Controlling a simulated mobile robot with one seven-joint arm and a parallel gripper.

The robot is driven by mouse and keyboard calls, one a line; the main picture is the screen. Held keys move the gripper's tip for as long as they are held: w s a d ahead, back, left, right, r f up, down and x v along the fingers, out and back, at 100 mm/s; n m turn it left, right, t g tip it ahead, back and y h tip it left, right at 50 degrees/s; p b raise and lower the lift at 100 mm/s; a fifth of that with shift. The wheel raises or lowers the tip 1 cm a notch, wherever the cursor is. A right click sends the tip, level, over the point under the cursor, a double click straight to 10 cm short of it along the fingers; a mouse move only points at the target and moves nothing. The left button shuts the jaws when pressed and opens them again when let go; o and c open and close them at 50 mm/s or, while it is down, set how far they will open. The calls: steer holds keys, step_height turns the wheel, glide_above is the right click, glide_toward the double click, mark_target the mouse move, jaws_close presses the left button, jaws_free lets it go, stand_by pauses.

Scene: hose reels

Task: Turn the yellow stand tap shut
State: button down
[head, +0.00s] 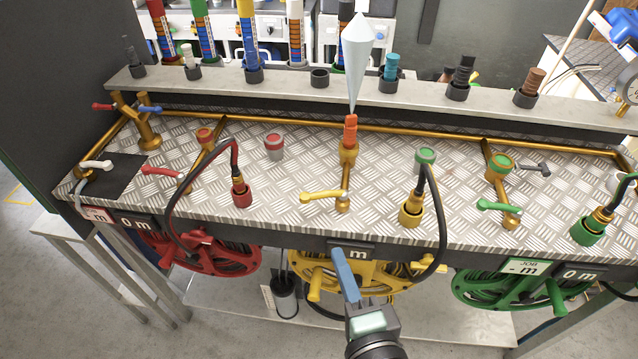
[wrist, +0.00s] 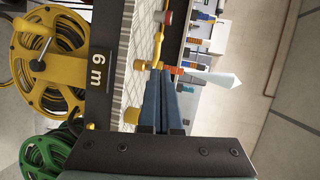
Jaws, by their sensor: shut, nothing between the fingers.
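The yellow stand tap has a yellow lever (head: 323,196) on a brass pipe near the bench's front edge. The lever points left, across the pipe, which runs back to an orange fitting (head: 349,133) with a pale cone above it. My gripper (head: 341,251) is on the near side of the tap, its blue fingers together and empty. In the wrist view the shut fingertips (wrist: 160,73) appear close to the tap's base, with the yellow lever (wrist: 158,45) just past them. I cannot tell whether they touch; the head view shows them apart from the lever.
A black hose arches from a brass connector (head: 411,212) right of the tap. A red-ended hose (head: 241,192) stands left. A green lever (head: 498,207) and a red lever (head: 160,171) flank them. Yellow (head: 350,275), red and green reels hang below the bench front.

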steer(key=p, duration=0.1)
glide_toward(308, 197)
steer(key=x, duration=0.2)
steer(key=d+x, duration=0.1)
steer(key=x, duration=0.4)
steer(key=shift+d+f, duration=0.2)
steer(key=shift+f, duration=0.1)
steer(key=shift+w+a+r+p, duration=0.1)
steer(key=shift+w+a+p, duration=0.35)
steer(key=shift+w+a, duration=0.45)
steer(key=shift+w, duration=0.25)
steer(key=shift+s, duration=0.1)
